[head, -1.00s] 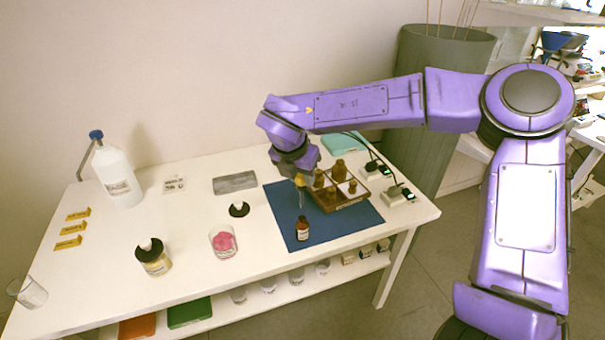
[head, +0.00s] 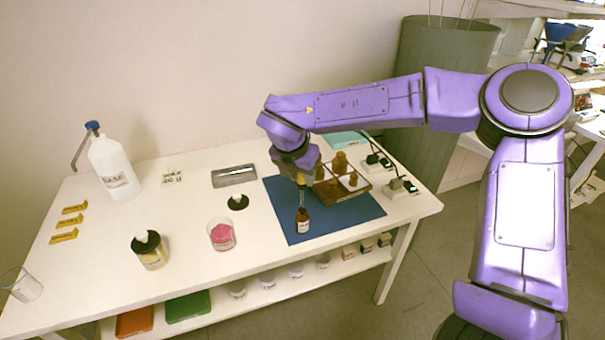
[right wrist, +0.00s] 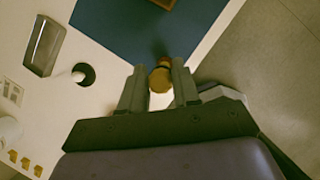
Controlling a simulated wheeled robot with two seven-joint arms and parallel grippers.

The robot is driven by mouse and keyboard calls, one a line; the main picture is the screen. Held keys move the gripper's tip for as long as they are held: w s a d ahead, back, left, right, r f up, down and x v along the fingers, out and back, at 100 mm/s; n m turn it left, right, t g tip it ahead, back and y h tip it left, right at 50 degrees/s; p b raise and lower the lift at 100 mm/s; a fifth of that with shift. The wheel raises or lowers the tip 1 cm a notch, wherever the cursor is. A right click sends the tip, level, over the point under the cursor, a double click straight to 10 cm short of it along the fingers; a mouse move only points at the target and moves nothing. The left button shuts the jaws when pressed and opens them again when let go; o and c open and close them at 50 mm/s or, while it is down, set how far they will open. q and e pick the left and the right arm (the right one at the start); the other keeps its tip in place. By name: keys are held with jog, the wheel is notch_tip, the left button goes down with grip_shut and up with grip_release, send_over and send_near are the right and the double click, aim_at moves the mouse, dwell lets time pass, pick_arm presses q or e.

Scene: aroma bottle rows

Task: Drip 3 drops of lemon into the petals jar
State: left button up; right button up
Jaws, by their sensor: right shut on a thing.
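My right gripper (head: 300,172) is shut on a dropper with a yellow bulb (head: 301,181). In the right wrist view the bulb (right wrist: 160,82) sits between the two fingers (right wrist: 159,72). The dropper points down directly over a small amber bottle (head: 302,223) with a white label, upright on the blue mat (head: 350,212). Its lower end meets the bottle's neck; how far it is inside I cannot tell. The petals jar (head: 221,236), a clear glass with pink contents, stands left of the mat. The bottle's label is too small to read. My left gripper is out of view.
A wooden tray (head: 343,195) with brown bottles stands behind the amber bottle. Table between jar and mat is clear.

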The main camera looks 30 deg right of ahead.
aim_at(302, 204)
jog(key=shift+f, duration=0.15)
jog(key=shift+f+b, duration=3.35)
jog(key=shift+f, duration=0.5)
jog(key=o, duration=0.4)
notch_tip(302, 204, up, 9)
jog(key=p, duration=0.7)
jog(key=shift+f, duration=0.1)
